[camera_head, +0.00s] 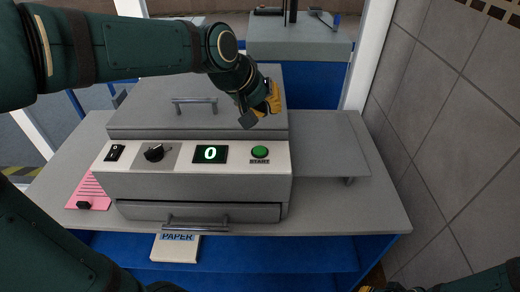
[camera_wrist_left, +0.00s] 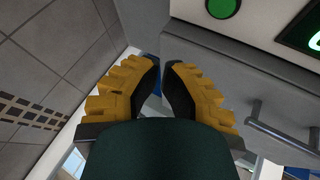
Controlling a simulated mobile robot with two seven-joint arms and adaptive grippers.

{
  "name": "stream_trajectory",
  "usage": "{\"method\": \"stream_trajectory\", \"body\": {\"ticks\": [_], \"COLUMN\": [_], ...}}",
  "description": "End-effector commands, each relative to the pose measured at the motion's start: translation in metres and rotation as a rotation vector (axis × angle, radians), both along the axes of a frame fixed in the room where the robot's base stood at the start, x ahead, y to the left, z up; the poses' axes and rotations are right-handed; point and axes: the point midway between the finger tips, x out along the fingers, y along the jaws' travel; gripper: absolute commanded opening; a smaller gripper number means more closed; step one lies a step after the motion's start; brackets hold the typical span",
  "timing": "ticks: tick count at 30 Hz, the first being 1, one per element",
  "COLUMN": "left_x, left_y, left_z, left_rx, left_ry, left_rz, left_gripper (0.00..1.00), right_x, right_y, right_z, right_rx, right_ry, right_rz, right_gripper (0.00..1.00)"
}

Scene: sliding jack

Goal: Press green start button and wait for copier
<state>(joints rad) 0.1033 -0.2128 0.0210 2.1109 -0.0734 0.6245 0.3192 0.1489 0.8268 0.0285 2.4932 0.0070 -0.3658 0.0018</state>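The copier (camera_head: 130,185) is a grey machine with a white front panel and its lid (camera_head: 145,105) down. The round green start button (camera_head: 260,152) sits at the panel's right end, above the label START. It also shows at the top edge of the left wrist view (camera_wrist_left: 222,7). The display (camera_head: 210,154) reads a green 0. My left gripper (camera_head: 258,112) hangs over the lid's right part, behind and above the button, apart from it. Its yellow fingers (camera_wrist_left: 161,62) are nearly together with nothing between them. Only a sliver of my right gripper (camera_head: 374,276) shows at the bottom edge.
A black knob (camera_head: 154,152) and a power switch (camera_head: 115,152) are left of the display. A paper drawer (camera_head: 200,211) is below, with a PAPER pack (camera_head: 175,250) under it. A pink sheet (camera_head: 88,190) lies left. A side tray (camera_head: 325,140) and tiled wall (camera_head: 450,120) are right.

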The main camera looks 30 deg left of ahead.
Motion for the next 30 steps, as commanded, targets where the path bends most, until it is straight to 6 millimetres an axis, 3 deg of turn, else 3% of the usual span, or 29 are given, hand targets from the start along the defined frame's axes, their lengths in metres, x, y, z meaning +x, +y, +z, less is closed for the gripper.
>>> {"method": "stream_trajectory", "body": {"ticks": [18,30], "left_x": [0.000,0.000], "left_y": [0.000,0.000], "left_z": [-0.074,-0.085], "left_rx": [0.000,0.000], "left_ry": [0.001,0.000], "left_rz": [0.000,0.000], "left_gripper": [0.00,0.00], "right_x": [-0.001,-0.005], "right_y": [0.003,0.004], "right_z": [-0.064,-0.073], "right_rx": [-0.009,-0.007], "right_ry": [0.007,0.015], "right_rz": [0.002,0.009], "right_gripper": [0.00,0.00]}}
